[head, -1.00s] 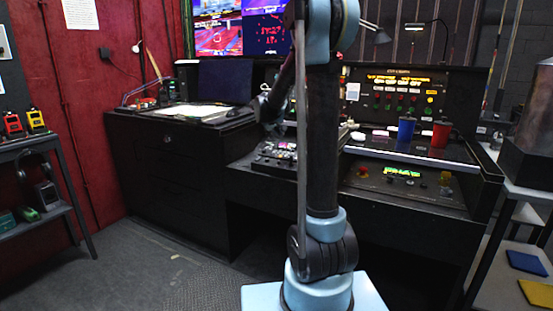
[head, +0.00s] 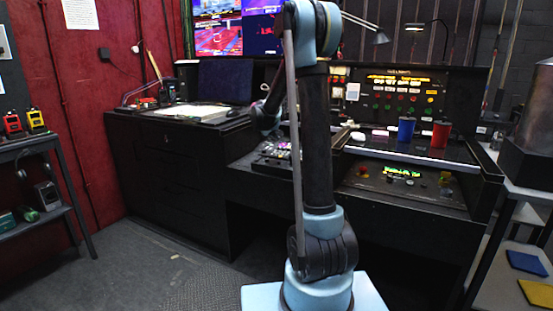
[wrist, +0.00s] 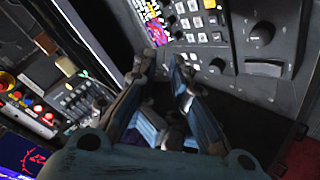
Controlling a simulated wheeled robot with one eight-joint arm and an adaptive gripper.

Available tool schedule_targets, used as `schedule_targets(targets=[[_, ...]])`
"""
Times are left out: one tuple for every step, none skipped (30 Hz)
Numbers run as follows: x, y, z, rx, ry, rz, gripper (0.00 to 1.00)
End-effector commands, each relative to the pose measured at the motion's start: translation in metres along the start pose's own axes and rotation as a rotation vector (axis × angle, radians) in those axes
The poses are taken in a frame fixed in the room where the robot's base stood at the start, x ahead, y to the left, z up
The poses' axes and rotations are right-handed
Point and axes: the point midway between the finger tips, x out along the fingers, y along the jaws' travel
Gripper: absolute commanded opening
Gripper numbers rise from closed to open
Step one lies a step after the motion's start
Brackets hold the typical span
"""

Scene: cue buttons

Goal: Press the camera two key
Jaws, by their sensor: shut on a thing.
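The key labels are too small to read, so I cannot tell which is camera two. The same panel (head: 272,156) shows in the head view on the desk, left of my arm. My gripper (wrist: 164,62) is over the near edge of this panel, its fingertips just short of the keys in the picture. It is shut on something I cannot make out. Whether it touches a key is not clear.
A round knob (wrist: 262,34) is on the panel's right. In the head view, a blue cup (head: 406,129) and a red cup (head: 440,134) stand on the console at right. A laptop (head: 225,80) stands on the desk at left. Open floor lies at front left.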

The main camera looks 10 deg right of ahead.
Motion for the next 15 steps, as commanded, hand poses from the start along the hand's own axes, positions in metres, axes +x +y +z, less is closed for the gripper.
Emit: schedule_targets(targets=[[0.005,-0.003,0.004,0.000,0.000,0.000,0.00],[0.007,-0.005,0.005,0.000,0.000,0.000,0.00],[0.011,-0.008,0.008,0.000,0.000,0.000,0.00],[0.013,-0.009,0.010,0.000,0.000,0.000,0.00],[0.016,-0.011,0.012,0.000,0.000,0.000,0.00],[0.019,-0.014,0.014,0.000,0.000,0.000,0.00],[0.022,-0.015,0.016,0.000,0.000,0.000,0.00],[0.024,-0.017,0.018,0.000,-0.001,0.000,0.00],[0.027,-0.019,0.020,0.000,0.000,0.000,0.00],[0.029,-0.021,0.021,0.000,-0.001,0.000,0.00],[0.031,-0.022,0.023,0.000,-0.001,0.000,0.00],[0.034,-0.024,0.025,0.000,-0.001,0.000,0.00],[0.036,-0.026,0.026,0.000,-0.001,0.000,0.00],[0.037,-0.027,0.027,0.000,-0.001,0.000,0.00],[0.039,-0.028,0.029,0.000,-0.001,0.000,0.00]])
